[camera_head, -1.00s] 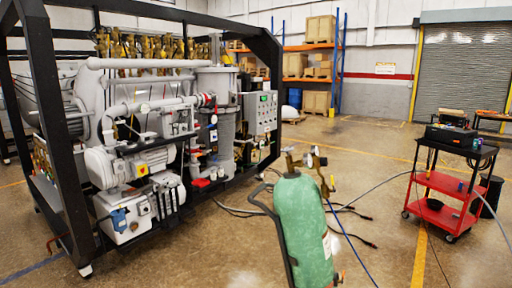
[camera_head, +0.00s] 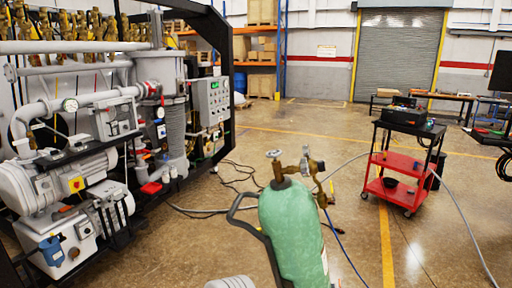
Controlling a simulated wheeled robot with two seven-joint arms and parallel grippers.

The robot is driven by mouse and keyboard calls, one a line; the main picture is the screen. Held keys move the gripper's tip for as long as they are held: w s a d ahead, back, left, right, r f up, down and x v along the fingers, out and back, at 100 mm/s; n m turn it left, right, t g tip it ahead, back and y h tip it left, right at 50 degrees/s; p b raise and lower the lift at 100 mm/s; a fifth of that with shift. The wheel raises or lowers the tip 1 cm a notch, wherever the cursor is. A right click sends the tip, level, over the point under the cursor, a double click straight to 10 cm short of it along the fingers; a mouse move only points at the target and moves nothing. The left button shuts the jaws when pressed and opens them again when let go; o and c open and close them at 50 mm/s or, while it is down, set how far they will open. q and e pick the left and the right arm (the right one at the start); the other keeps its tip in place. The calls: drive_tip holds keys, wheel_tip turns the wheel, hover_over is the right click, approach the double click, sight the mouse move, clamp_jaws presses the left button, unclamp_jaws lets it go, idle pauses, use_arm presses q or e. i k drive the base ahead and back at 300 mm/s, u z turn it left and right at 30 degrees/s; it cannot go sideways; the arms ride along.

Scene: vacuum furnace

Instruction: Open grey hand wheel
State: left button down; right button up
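A small grey hand wheel (camera_head: 273,154) sits on top of the brass valve (camera_head: 280,172) of a green gas cylinder (camera_head: 292,232). The cylinder stands at the bottom centre, held in a dark hand cart (camera_head: 240,213). A brass regulator with gauges (camera_head: 308,166) is attached to the right of the valve. Neither of my grippers is in view. Whether the wheel is turned open or closed cannot be told.
The vacuum furnace, with its control box (camera_head: 211,101) and pump motor (camera_head: 45,180), fills the left side. A red cart (camera_head: 402,163) stands at the right. Hoses cross the floor around the cylinder. A pale ribbed object at the bottom edge is unclear.

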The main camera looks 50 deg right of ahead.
sight(276, 153)
drive_tip(key=z, duration=0.65)
drive_tip(key=i, duration=0.85)
drive_tip(key=z, duration=0.95)
